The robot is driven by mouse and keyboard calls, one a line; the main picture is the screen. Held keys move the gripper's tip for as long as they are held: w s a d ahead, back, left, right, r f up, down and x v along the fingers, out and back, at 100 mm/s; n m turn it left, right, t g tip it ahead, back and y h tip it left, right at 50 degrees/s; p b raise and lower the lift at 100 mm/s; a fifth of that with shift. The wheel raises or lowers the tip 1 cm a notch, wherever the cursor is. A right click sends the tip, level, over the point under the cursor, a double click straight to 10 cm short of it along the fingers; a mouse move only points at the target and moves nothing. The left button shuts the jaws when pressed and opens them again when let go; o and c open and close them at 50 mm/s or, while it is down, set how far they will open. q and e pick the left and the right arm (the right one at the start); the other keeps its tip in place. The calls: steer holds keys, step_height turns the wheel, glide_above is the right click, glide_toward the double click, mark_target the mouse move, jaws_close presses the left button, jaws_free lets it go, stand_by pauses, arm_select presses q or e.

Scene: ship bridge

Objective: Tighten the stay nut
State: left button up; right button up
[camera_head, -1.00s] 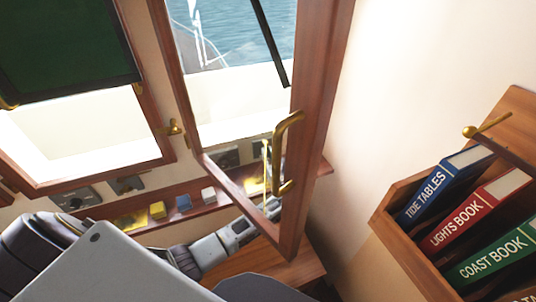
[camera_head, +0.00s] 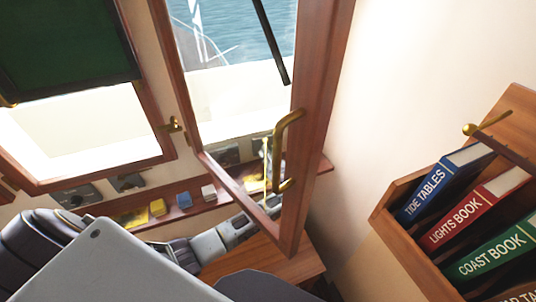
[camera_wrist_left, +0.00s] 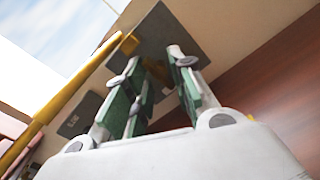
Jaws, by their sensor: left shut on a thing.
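The open wooden window sash (camera_head: 309,110) carries a brass handle (camera_head: 281,125) on its right side. A thin upright brass piece (camera_head: 266,160), perhaps part of the stay, shows through the pane. My left gripper (camera_head: 267,203) is low behind the sash, partly covered by its frame. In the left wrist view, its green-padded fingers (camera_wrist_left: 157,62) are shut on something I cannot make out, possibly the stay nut. A long brass bar (camera_wrist_left: 75,80) runs slanting to the left of the fingers. A small brass bit (camera_wrist_left: 130,43) shows beyond the fingertips, against a grey plate (camera_wrist_left: 172,35). My right gripper is not in view.
A ledge below the windows holds a yellow block (camera_head: 157,207), a blue one (camera_head: 184,200) and a white one (camera_head: 209,193). A wooden bookcase (camera_head: 392,222) with several books stands at the right. The wall between sash and bookcase is bare.

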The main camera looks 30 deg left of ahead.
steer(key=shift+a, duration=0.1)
arm_select(q)
steer(key=o, duration=0.6)
steer(key=shift+r, duration=0.1)
steer(key=shift+o, duration=1)
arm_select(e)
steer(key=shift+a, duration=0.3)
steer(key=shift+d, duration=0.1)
arm_select(q)
steer(key=v, duration=1.2)
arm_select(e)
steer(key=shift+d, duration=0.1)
arm_select(q)
steer(key=shift+w+d, duration=0.1)
